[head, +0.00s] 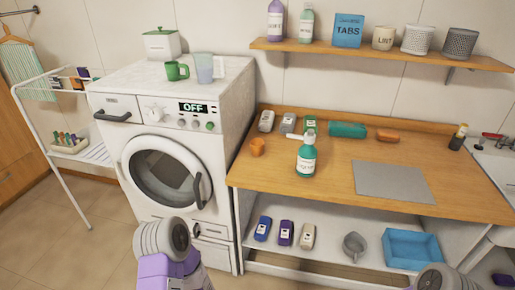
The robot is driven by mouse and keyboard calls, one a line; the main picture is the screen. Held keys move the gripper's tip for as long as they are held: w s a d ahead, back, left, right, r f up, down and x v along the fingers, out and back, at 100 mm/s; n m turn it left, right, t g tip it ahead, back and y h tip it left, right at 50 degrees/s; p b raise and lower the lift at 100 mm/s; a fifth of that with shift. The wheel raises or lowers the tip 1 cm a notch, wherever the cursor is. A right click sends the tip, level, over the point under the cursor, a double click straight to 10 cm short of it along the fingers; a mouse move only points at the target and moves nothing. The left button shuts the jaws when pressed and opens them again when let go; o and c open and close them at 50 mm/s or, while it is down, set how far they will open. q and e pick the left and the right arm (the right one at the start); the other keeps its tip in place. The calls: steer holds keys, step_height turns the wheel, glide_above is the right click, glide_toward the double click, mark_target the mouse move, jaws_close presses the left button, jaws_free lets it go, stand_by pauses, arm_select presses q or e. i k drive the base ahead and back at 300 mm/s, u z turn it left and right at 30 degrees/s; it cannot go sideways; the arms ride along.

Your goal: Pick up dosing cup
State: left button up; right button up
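A small orange cup (257,147), which looks like the dosing cup, stands upright at the left end of the wooden counter, close to the washing machine. A grey cup with a handle (354,244) stands on the lower shelf, and a green mug (177,71) stands on the washing machine; no label tells which is the dosing cup. Grey and purple parts of my arms show at the bottom edge, below the washer door and at the bottom right. Neither gripper's fingers are in view.
A teal pump bottle (306,158) stands right of the orange cup. A grey mat (392,182) lies right. The washing machine (169,150) rises left of the counter (450,185). A blue tray (413,249) sits below.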

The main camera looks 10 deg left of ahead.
mark_target(256, 145)
steer(key=u, duration=0.25)
steer(key=k, duration=0.3)
steer(key=u, duration=1.7)
steer(key=i, duration=1.15)
steer(key=z, duration=0.5)
